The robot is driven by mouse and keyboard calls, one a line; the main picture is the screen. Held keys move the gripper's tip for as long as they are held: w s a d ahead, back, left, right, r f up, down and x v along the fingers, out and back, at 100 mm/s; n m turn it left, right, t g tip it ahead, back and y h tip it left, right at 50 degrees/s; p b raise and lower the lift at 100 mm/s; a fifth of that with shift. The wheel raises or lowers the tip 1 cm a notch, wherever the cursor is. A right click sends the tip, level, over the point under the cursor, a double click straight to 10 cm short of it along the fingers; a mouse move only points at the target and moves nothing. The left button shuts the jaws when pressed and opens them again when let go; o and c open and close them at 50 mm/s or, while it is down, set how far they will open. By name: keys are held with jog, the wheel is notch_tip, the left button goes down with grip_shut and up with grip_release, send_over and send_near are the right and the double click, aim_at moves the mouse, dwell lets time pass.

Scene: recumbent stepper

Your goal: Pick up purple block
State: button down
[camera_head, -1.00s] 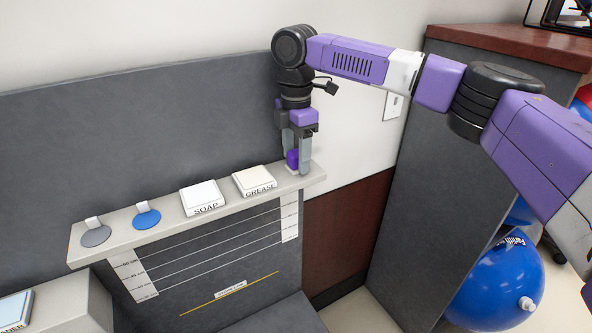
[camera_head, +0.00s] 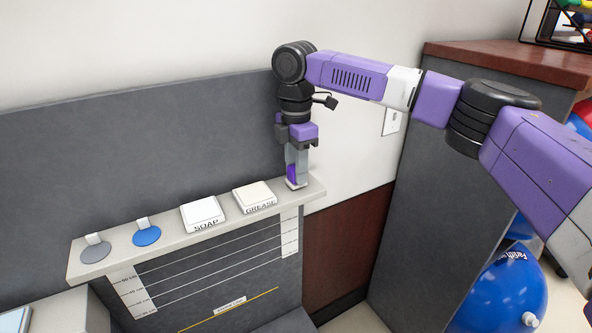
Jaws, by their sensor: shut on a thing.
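The purple block (camera_head: 292,174) is at the right end of the narrow light shelf (camera_head: 262,214), mostly covered by the fingers. My gripper (camera_head: 295,178) points straight down and is shut on the purple block. Its fingertips are at or just above the shelf top. I cannot tell whether the block is clear of the shelf.
On the shelf to the left stand a white GREASE box (camera_head: 254,195), a white SOAP box (camera_head: 202,213), a blue disc (camera_head: 146,236) and a grey disc (camera_head: 95,249). A grey panel (camera_head: 150,145) rises behind. A tall grey cabinet (camera_head: 435,170) stands at right.

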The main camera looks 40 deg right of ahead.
notch_tip(320, 180, up, 20)
jog(key=p, duration=1.5)
jog(key=shift+f, duration=0.25)
jog(key=c, duration=1.8)
grip_release()
grip_shut()
